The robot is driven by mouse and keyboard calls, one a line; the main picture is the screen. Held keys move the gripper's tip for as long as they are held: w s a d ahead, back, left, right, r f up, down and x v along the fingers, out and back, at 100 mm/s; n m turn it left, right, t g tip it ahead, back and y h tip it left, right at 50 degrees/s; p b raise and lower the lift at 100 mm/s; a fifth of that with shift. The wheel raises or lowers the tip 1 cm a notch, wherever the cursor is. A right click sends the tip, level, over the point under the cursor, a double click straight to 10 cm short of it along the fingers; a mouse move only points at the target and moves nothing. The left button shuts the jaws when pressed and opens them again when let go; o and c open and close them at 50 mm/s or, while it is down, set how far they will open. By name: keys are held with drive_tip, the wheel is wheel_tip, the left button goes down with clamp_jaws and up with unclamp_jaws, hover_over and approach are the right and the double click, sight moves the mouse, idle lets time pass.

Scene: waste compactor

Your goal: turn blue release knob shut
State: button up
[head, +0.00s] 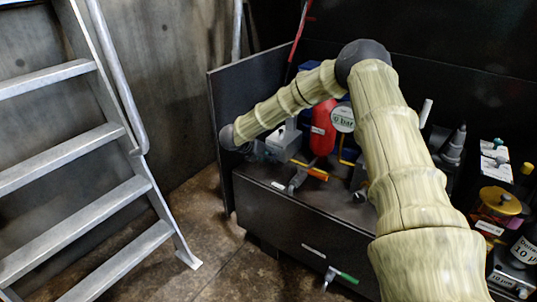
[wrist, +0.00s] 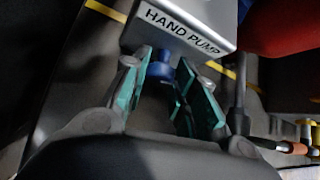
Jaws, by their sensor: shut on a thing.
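The blue release knob (wrist: 160,68) sits at the lower edge of the grey box labelled HAND PUMP (wrist: 185,22) in the wrist view. My gripper (wrist: 164,64) has its two teal-padded fingers on either side of the knob, shut on it. The fingers and palm hide part of the knob and its stem. In the head view the pump box (head: 285,138) stands at the left of the dark bench, with my gripper (head: 262,150) at its left side. The knob cannot be made out there.
A red cylinder (head: 323,127) and a 0 bar gauge (head: 342,119) stand right of the pump. An orange-handled lever (head: 311,170) lies in front. A dark panel (head: 232,115) rises close behind my gripper. A metal stair (head: 80,160) stands left, with bare floor between.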

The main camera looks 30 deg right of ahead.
drive_tip(key=shift+s+f, duration=0.1)
drive_tip(key=o, duration=1)
drive_tip(key=shift+a+r, duration=0.35)
drive_tip(key=shift+r, duration=0.1)
drive_tip(key=v, duration=1.1)
